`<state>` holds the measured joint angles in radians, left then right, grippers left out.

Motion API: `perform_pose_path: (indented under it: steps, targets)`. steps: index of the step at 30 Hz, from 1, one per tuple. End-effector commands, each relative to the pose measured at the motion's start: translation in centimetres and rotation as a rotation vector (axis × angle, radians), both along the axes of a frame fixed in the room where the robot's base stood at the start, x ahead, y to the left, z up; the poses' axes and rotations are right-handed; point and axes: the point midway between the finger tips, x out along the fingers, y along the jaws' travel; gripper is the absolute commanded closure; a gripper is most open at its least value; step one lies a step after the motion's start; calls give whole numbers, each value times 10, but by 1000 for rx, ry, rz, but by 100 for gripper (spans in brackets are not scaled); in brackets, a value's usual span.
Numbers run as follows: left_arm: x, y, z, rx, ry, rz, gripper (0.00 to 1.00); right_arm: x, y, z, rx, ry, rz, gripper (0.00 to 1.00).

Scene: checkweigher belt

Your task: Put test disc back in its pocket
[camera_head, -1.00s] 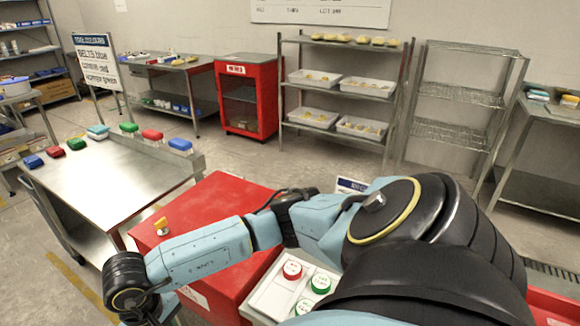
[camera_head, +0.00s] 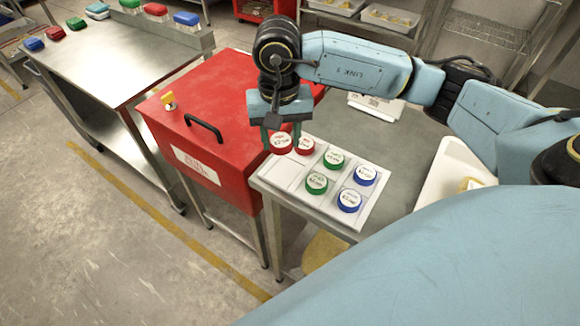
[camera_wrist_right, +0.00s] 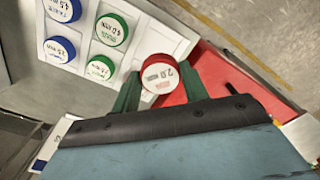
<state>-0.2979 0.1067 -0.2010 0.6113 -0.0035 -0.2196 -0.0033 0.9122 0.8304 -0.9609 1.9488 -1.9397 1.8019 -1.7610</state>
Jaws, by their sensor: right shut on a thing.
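Two green discs (camera_head: 333,159) and two blue discs (camera_head: 365,175) fill other pockets. The near left pocket looks empty. I cannot tell the held disc's exact height above the tray. My left gripper is not in view.
A red cabinet (camera_head: 200,105) with a black handle (camera_head: 203,128) stands left of the tray. The grey bench (camera_head: 395,200) carries the tray, with a white bin (camera_head: 452,165) to its right. A steel table (camera_head: 110,70) with coloured boxes is at the upper left.

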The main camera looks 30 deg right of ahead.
Motion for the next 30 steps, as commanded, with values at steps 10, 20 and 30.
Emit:
perform_pose_path:
  steps: [10,20,30]
  targets:
    - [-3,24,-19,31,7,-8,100,-2,-11,-16,-1,3,-114,82]
    - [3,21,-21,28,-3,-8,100,-2,-11,-52,-1,-1,-112,82]
    - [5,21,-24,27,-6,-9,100,-1,-11,-82,-1,-3,-111,82]
